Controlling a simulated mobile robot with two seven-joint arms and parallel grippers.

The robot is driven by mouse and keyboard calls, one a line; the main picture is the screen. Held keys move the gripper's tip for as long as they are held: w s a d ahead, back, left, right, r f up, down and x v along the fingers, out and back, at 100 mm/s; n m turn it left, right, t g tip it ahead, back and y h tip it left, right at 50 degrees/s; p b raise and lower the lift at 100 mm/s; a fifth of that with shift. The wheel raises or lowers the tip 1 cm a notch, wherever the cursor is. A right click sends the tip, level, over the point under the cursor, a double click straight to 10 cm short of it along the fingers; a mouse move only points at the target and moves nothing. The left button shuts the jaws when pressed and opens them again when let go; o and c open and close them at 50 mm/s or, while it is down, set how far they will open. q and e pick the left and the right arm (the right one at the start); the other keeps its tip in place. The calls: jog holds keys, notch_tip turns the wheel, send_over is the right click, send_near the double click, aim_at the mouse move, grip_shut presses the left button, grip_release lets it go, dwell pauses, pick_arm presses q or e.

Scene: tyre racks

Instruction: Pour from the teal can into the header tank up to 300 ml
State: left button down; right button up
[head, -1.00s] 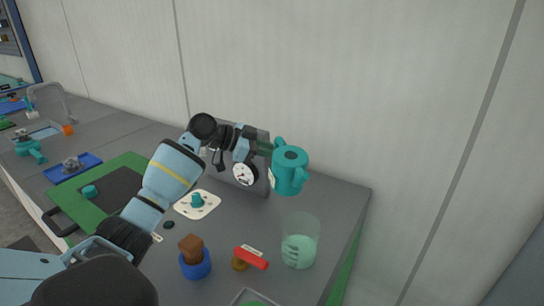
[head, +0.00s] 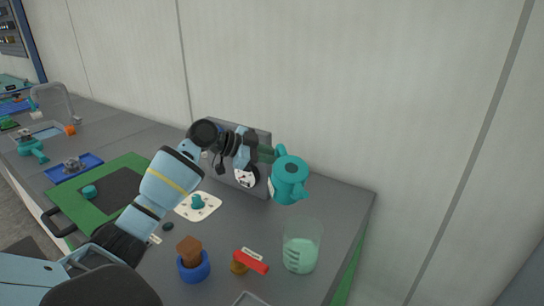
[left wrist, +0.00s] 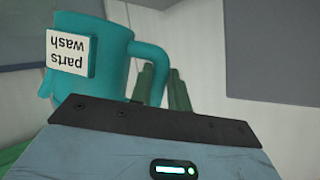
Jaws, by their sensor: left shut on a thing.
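The teal can (head: 290,179) is held in the air above the counter, up and left of the clear tank. In the left wrist view the can (left wrist: 115,65) carries a label reading "parts wash", upside down there. My left gripper (head: 268,154) is shut on the can's handle. The clear header tank (head: 301,246) stands on the counter near its right end, with pale green liquid in its lower part and white marks on its side. The can is apart from the tank and no stream shows between them. My right gripper is not in view.
A red-handled tool (head: 251,261) lies just left of the tank, beside a brown block in a blue holder (head: 194,266). The wall is close behind the counter.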

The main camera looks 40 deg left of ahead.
pick_arm(q)
jog(key=shift+f+m, duration=0.15)
jog(key=shift+m, duration=0.15)
jog(key=shift+s+d+r+m+t+y, duration=0.1)
jog(key=shift+r+m+t+y, duration=0.25)
jog(key=shift+r, duration=0.25)
dwell(6.0)
jog(key=shift+d+r, duration=0.1)
jog(key=shift+r, duration=0.2)
dwell(0.8)
